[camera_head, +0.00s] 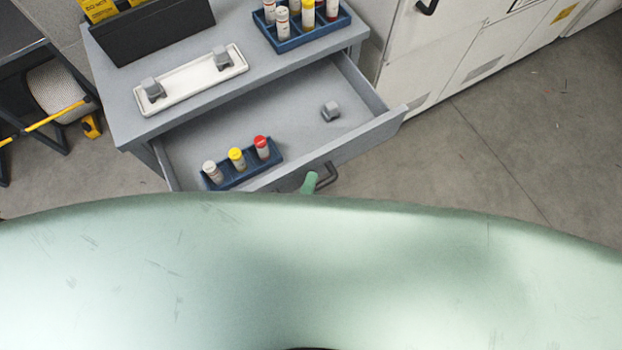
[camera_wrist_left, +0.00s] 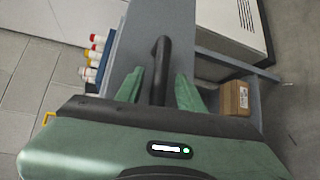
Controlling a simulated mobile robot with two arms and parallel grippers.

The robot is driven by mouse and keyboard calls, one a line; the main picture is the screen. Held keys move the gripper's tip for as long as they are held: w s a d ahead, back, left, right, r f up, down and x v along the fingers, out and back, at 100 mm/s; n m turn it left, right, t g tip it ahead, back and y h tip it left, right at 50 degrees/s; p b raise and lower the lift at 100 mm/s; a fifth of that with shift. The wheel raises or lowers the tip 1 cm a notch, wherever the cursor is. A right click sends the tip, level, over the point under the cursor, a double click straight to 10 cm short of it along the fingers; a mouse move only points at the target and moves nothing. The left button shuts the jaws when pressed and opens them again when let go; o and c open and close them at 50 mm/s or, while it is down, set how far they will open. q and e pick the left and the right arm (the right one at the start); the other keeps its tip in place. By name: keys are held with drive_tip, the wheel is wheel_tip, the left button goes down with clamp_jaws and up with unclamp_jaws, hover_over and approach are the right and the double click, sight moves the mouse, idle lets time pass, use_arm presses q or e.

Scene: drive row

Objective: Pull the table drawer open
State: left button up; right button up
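The grey table (camera_head: 120,92) has its drawer (camera_head: 290,100) standing well out, with its inside showing. The drawer's dark bar handle (camera_head: 326,175) is on the front panel; it also shows in the left wrist view (camera_wrist_left: 161,62). My left gripper (camera_head: 310,183) is at the handle, mostly hidden behind my own green body in the head view. In the left wrist view its two green fingers (camera_wrist_left: 160,88) stand apart, one on each side of the handle, with gaps showing. My right gripper is in neither view.
In the drawer are a blue rack (camera_head: 240,172) with three capped vials and a small grey block (camera_head: 331,111). On the table top are a white tray (camera_head: 200,82), a dark bin (camera_head: 150,35) and a blue vial rack (camera_head: 305,36). White cabinets (camera_head: 440,60) stand at right; floor beside them is clear.

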use_arm(q)
drive_tip(key=b+v, duration=0.1)
drive_tip(key=v, duration=0.7)
drive_tip(key=shift+w, duration=0.1)
idle(0.5)
